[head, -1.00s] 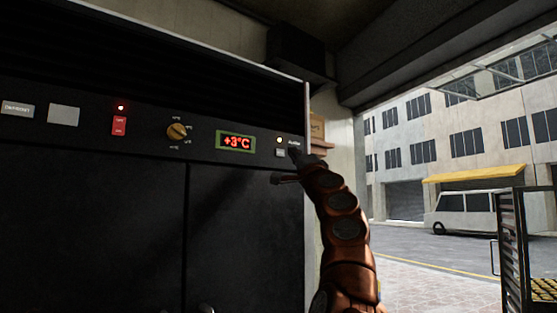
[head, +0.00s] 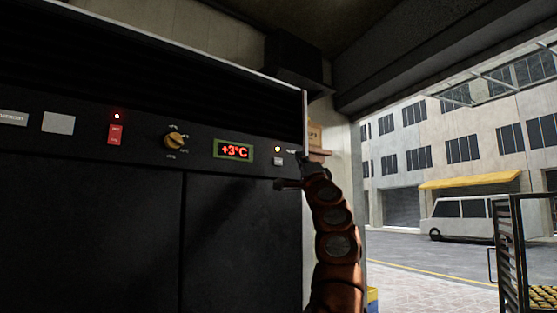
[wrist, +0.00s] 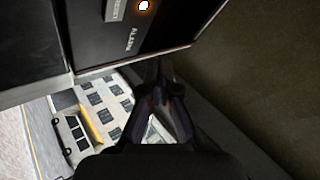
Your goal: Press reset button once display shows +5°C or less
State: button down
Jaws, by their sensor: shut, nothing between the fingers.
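The display (head: 234,150) on the dark front panel reads +3°C in red digits. The small grey reset button (head: 278,161) is to its right, below a lit alarm lamp (head: 277,149). In the wrist view the reset button (wrist: 115,10) is at the top edge, partly cut off, beside the glowing lamp (wrist: 144,5) and the ALARM label. My gripper (head: 302,160) is at the panel's right end, just right of the button and apart from it. In the wrist view my gripper (wrist: 160,68) is shut and empty, its tips near the panel's edge.
A small box on a shelf (head: 315,134) is behind my gripper. The street side is open.

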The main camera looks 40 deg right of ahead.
aim_at(278, 162)
jog(key=w+p, duration=0.3)
jog(key=w, duration=0.3)
jog(key=shift+w+p, duration=0.15)
jog(key=shift+p, duration=0.15)
dwell(1.3)
jog(key=shift+w+f+p, duration=0.1)
jog(key=shift+w+p, duration=0.2)
jog(key=shift+w, duration=0.15)
jog(key=shift+w+p, duration=0.3)
jog(key=shift+p, duration=0.1)
dwell(0.6)
jog(key=shift+s, duration=0.1)
dwell(0.3)
jog(key=shift+s+f+b, duration=0.1)
jog(key=shift+s+b, duration=0.3)
jog(key=shift+b, duration=0.15)
jog(key=shift+s, duration=0.3)
